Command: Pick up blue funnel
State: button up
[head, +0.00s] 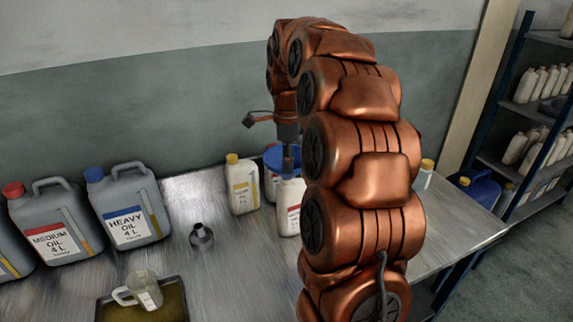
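The blue funnel (273,160) shows as a round blue rim behind the white bottles near the table's back, partly hidden by my gripper and arm. My gripper (288,158) points down from the end of my copper arm and overlaps the funnel's middle in the head view. I cannot tell whether its fingers touch the funnel or whether they are open or shut. The funnel's spout and what it rests on are hidden.
A white bottle with a red label (288,208) and a yellow-capped bottle (242,184) stand close by. A small dark funnel (201,237) stands on the metal table (240,270). Heavy (128,207) and medium oil cans (52,222) and a jug (143,289) on a tray are left.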

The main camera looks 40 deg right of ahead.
jog(key=shift+f+p, duration=0.3)
jog(key=shift+f, duration=0.85)
jog(key=shift+c, duration=0.2)
grip_shut()
